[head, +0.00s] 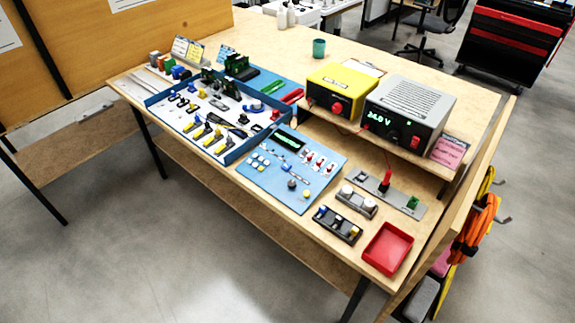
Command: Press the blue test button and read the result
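A light blue analyser panel (277,181) lies at the front middle of the workbench. Its black display (290,141) shows small green characters, too small to read. Several small pale buttons (258,161) sit on its left part. A dark round knob (292,184) and a lighter round one (306,194) are at its lower right. I cannot tell which control is the blue test button. Neither of my grippers is in view, and nothing of mine touches the panel.
A blue-rimmed tray (243,147) of parts lies left of the panel. A grey power supply (408,112) reading 24.0 V and a yellow unit (342,88) stand behind it on a shelf. A red tray (387,249) is at the front right. Bare floor (150,250) lies in front.

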